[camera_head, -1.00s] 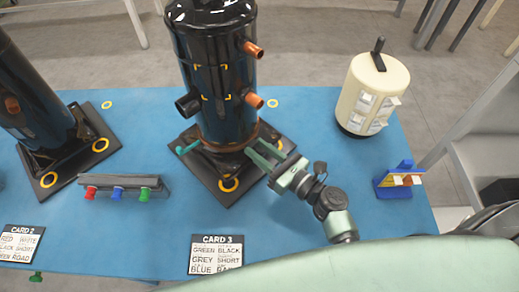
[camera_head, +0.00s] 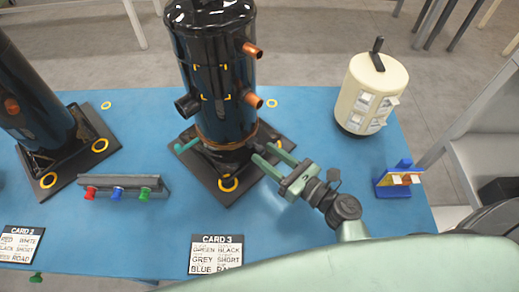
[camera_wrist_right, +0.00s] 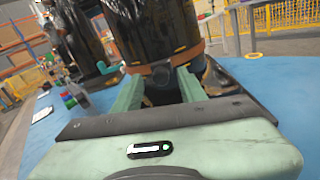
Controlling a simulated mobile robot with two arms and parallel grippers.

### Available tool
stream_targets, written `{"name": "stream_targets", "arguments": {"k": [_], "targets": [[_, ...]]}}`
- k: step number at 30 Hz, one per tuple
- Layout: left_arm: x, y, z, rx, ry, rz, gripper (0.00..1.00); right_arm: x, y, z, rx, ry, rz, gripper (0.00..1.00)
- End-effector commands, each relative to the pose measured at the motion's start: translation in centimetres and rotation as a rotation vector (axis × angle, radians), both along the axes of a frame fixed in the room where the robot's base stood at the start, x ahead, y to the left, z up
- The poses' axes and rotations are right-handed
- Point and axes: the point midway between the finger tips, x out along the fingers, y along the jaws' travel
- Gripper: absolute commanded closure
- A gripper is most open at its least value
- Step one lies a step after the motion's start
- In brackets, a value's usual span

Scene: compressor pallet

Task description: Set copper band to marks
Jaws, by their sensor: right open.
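The copper band (camera_head: 226,143) circles the lower part of the black compressor (camera_head: 220,115), near its foot. Yellow corner marks (camera_head: 228,97) show on the shell well above the band, with another set higher up. My right gripper (camera_head: 267,154) is open and empty to the lower right of the compressor, its fingers pointing at the band. In the right wrist view the band (camera_wrist_right: 187,56) crosses in front of the open fingers (camera_wrist_right: 160,92), with a dark lug (camera_wrist_right: 160,75) on it between them; contact cannot be told. My left gripper is out of view.
Copper pipe stubs (camera_head: 253,101) and a black port (camera_head: 186,106) stick out of the shell. A teal handle (camera_head: 187,146) is at the base's left. A cream cylinder (camera_head: 372,93), blue holder (camera_head: 398,180), peg rack (camera_head: 125,184) and Card 3 (camera_head: 216,254) surround it on the blue table.

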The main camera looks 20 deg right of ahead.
Motion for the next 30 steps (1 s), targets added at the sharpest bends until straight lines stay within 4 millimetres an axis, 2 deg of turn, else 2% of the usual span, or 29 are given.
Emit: {"name": "stream_targets", "arguments": {"k": [3,9,30], "targets": [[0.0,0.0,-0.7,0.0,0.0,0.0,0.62,-1.9,-1.0,-0.2,-0.001,0.001,0.002,0.59],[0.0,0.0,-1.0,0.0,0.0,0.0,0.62,-3.4,-1.9,-0.1,0.0,0.0,0.003,0.59],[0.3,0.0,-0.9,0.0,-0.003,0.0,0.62,-3.5,-2.0,0.0,0.001,0.0,0.003,0.59]]}}
